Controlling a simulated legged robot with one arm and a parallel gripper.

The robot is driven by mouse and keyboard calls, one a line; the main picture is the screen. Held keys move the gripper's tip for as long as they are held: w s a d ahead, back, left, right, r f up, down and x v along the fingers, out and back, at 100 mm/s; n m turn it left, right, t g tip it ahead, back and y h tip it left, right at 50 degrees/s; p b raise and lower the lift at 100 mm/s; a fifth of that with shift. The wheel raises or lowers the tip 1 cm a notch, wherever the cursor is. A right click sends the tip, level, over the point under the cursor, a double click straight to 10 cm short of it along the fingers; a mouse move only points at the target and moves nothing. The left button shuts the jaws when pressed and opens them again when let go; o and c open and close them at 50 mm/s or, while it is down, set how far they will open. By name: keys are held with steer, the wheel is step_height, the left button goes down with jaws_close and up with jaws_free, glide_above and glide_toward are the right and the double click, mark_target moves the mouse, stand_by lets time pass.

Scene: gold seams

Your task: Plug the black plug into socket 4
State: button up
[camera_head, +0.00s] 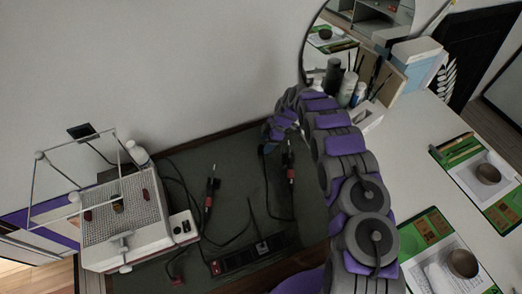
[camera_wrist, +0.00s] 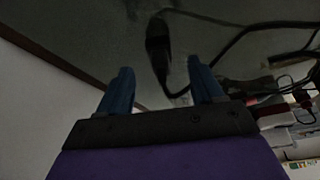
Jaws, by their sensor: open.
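My gripper (camera_head: 270,138) is open and empty, pointing down near the back wall in the head view. In the wrist view its two blue fingers (camera_wrist: 162,88) stand apart. A black plug (camera_wrist: 158,45) with a cord curving off it lies beyond the fingertips, roughly between them. In the head view a dark plug with a red band (camera_head: 290,165) is just below my gripper. A similar dark plug with red (camera_head: 210,190) lies further left. The black socket strip (camera_head: 238,260) lies at the front of the dark mat; its socket numbers are not readable.
A white mesh-topped device (camera_head: 125,222) with a wire frame stands left. Loose black cords cross the dark mat (camera_head: 232,165). Bottles (camera_head: 347,88) and a round mirror stand behind my arm. A white desk with green-edged sheets and bowls (camera_head: 463,263) is at right.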

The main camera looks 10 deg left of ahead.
mark_target(262, 146)
steer(key=x, duration=0.2)
steer(key=b+x, duration=0.1)
steer(key=x, duration=0.2)
steer(key=shift+a+r, duration=0.1)
steer(key=shift+a, duration=0.15)
steer(key=shift+c, duration=0.2)
steer(key=c, duration=1)
